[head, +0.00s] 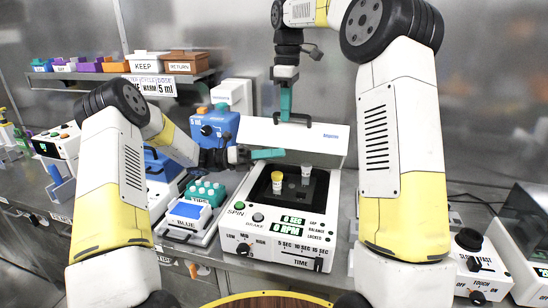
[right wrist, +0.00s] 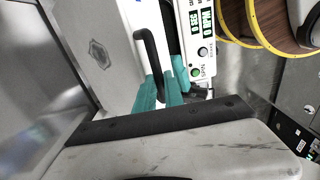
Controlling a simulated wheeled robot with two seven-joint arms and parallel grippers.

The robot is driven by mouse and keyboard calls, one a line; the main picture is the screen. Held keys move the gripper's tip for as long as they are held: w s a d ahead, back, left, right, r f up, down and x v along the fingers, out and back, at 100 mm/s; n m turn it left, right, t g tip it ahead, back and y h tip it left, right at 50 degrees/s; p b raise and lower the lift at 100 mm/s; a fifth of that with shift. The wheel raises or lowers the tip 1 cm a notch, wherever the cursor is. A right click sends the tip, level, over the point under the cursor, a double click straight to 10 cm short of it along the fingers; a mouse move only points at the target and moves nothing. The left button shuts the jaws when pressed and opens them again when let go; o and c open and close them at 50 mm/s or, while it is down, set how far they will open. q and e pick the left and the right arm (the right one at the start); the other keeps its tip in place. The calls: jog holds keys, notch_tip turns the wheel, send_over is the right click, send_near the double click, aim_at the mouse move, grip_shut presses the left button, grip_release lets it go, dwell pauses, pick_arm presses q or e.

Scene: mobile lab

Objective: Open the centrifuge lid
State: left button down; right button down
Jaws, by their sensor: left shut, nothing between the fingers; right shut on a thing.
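The centrifuge (head: 275,238) stands on the bench in the middle of the head view. Its white lid (head: 325,143) is raised and tilted back, showing the dark chamber with a yellow-capped tube (head: 277,180) and a pale one (head: 306,172). My right gripper (head: 286,108) is at the lid's upper edge, its teal fingers shut on the black lid handle (right wrist: 147,52) in the right wrist view. My left gripper (head: 270,154) is shut and empty, in front of the lid and above the chamber's back left.
A blue-lidded box (head: 188,212) and a teal tube rack (head: 206,190) stand left of the centrifuge. A dial device (head: 470,262) stands at right. A shelf (head: 130,78) with small bins hangs at the back left.

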jog(key=c, duration=1.5)
grip_release()
jog(key=shift+s+f, duration=0.25)
jog(key=shift+s, duration=0.05)
pick_arm(q)
jog(key=shift+w+d+r, duration=0.15)
jog(key=shift+w+r, duration=0.15)
jog(key=shift+r, duration=0.05)
pick_arm(e)
jog(key=shift+o, duration=0.2)
jog(key=shift+a, duration=0.1)
pick_arm(q)
jog(key=shift+s+f, duration=0.1)
jog(key=shift+f, duration=0.05)
pick_arm(e)
jog(key=shift+r, duration=0.2)
